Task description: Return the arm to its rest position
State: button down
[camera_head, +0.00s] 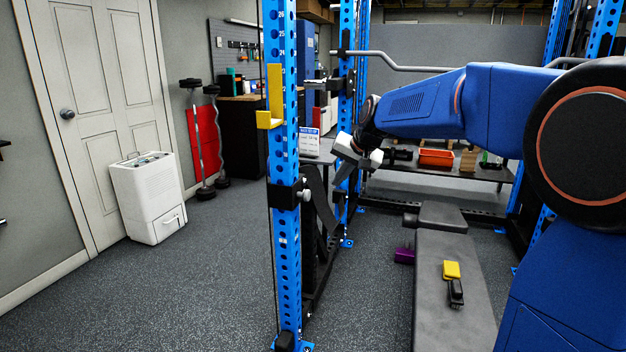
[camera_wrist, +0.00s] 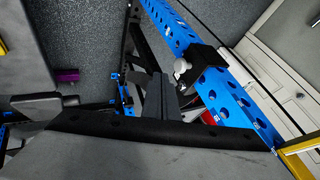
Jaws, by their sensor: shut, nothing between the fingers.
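My arm (camera_head: 415,108) reaches from the right edge across the upper middle of the head view, with its wrist end bent downward. My gripper (camera_head: 347,157) is at that end, beside the blue rack upright (camera_head: 284,130), and looks small and partly dark against the rack. In the wrist view my gripper (camera_wrist: 158,82) shows as two dark grey fingers close together, with nothing held. The rack's blue beam (camera_wrist: 222,90) lies just past the fingers in that view; I cannot tell the exact gap.
A padded bench (camera_head: 448,300) carries a yellow block (camera_head: 451,270) and a black object (camera_head: 456,293). A yellow hook (camera_head: 273,100) juts from the rack upright. A white dehumidifier (camera_head: 150,197) stands by the door.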

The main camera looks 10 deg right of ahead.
jog(key=s+d+f+n+g+h, duration=0.1)
jog(key=s+f, duration=0.1)
jog(key=s, duration=1)
jog(key=s+d+f+n, duration=0.1)
jog(key=s+f+n, duration=0.1)
jog(key=s, duration=1.1)
jog(key=s+d+f, duration=0.1)
jog(key=s+f, duration=0.4)
jog(key=s, duration=0.4)
jog(key=s+d+f+n+g+h, duration=0.1)
jog(key=s+f, duration=0.4)
jog(key=s, duration=0.5)
jog(key=shift+d+n+h, duration=0.3)
jog(key=shift+d, duration=0.1)
